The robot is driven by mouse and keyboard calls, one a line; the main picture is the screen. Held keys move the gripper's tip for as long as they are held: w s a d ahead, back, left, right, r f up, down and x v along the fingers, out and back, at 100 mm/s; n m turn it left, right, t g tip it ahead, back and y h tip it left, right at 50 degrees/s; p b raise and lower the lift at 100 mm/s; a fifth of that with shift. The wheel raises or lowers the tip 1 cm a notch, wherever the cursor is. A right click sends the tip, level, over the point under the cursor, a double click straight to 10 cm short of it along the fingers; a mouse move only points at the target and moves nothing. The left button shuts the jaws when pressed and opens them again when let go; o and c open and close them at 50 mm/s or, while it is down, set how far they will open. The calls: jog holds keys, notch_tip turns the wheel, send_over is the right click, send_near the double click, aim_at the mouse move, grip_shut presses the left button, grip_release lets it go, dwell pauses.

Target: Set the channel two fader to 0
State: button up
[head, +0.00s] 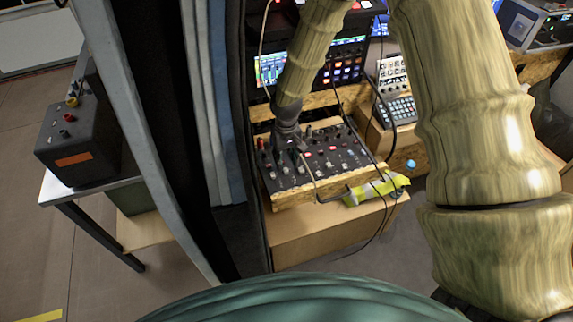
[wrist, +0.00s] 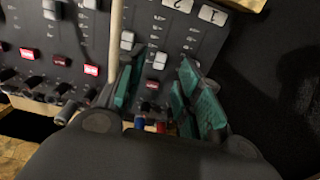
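The mixer (head: 325,160) lies on a wooden box, with rows of knobs, small buttons and faders. In the wrist view its panel (wrist: 75,30) appears turned, with white labels "2" (wrist: 178,5) and "1" (wrist: 211,15) at the top. A pale fader cap (wrist: 160,60) sits in the column below the "2", apparently the channel two fader. My gripper (wrist: 162,68) is open, its green-padded fingers either side of that cap with visible gaps. The channel one column is partly hidden by the right finger. In the head view my gripper (head: 290,140) is over the mixer's left part.
Another fader cap (wrist: 127,40) stands close to the left finger. A pale cable (wrist: 115,40) crosses the panel beside it. Dark cables (head: 375,160) hang over the mixer's right side. A yellow-green item (head: 376,188) lies at its front right. A dark curtain (head: 165,100) stands at the left.

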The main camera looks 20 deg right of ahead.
aim_at(286, 170)
jog(key=shift+f+p, duration=0.45)
jog(key=shift+f, duration=1.65)
jog(key=shift+c, duration=0.2)
grip_shut()
